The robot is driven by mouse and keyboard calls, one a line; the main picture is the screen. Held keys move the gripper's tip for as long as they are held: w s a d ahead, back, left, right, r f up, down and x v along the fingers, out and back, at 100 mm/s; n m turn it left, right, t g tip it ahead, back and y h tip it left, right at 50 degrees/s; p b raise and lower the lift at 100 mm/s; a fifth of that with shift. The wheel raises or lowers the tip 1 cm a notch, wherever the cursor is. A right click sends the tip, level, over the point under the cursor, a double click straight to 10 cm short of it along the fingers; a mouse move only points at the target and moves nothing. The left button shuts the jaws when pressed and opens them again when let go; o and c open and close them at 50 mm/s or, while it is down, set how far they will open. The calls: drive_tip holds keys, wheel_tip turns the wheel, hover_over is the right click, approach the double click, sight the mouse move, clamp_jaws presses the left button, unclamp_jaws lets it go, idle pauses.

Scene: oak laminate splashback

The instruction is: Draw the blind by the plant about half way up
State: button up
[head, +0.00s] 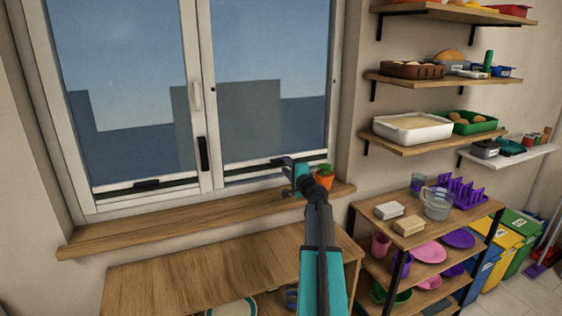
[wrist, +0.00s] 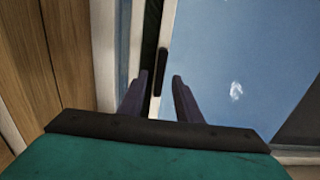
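The blind by the plant is drawn down to a dark green strip (head: 245,172) along the bottom of the right window pane. Its black handle (wrist: 161,68) shows in the wrist view, against the dark strip and the glass. My gripper (head: 284,167) is at the bottom right of that pane, just left of the potted plant (head: 325,179) on the sill. In the wrist view my gripper (wrist: 160,88) is open, its two dark fingers apart, with the handle's near end between the tips. I cannot tell whether either finger touches it.
A second black handle (head: 146,184) sits on the strip of the left pane. A black window latch (head: 203,154) is on the middle frame. The wooden sill (head: 150,222) runs below. Loaded shelves (head: 440,78) stand at the right. The left of the sill is clear.

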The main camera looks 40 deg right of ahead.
sight(282, 162)
drive_tip(key=shift+p+x, duration=0.7)
drive_tip(key=shift+x, duration=2.15)
drive_tip(key=shift+a, duration=0.1)
